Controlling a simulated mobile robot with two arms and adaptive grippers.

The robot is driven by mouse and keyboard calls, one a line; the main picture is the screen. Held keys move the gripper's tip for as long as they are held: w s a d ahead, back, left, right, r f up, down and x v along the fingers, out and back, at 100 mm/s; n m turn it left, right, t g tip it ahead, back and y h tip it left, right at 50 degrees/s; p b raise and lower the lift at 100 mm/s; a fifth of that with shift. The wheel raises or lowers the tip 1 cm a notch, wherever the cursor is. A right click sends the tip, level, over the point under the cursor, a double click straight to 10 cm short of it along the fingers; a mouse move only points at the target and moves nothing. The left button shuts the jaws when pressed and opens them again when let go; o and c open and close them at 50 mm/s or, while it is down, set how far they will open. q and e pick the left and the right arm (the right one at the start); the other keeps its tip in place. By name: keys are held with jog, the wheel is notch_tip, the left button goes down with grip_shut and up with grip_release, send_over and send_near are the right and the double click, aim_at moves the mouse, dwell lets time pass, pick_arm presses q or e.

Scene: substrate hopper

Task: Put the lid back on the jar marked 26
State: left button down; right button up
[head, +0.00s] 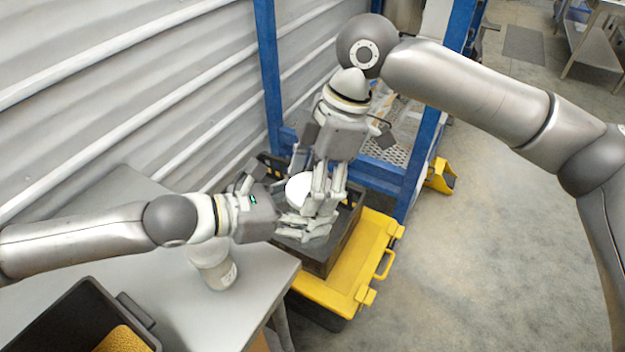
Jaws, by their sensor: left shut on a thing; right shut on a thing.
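A white round lid (299,190) shows between my two grippers, over a dark crate. My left gripper (298,226) is shut at its lower side, and my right gripper (322,208), coming down from above, is shut at its right side. The fingers overlap closely and hide part of the lid and where each grips it. A pale jar (216,270) stands upright on the grey table, below my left wrist. Its top is partly hidden by my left arm. It has a label on its right side, too small to read.
The dark crate (318,268) sits on a yellow case (350,285) right of the grey table (180,312). A black bin (70,315) with yellow contents is at lower left. A blue frame (268,75) stands behind, by the corrugated wall.

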jog(key=o, duration=1.1)
jog(key=shift+r, duration=0.1)
jog(key=shift+r, duration=2.15)
jog(key=shift+o, duration=0.6)
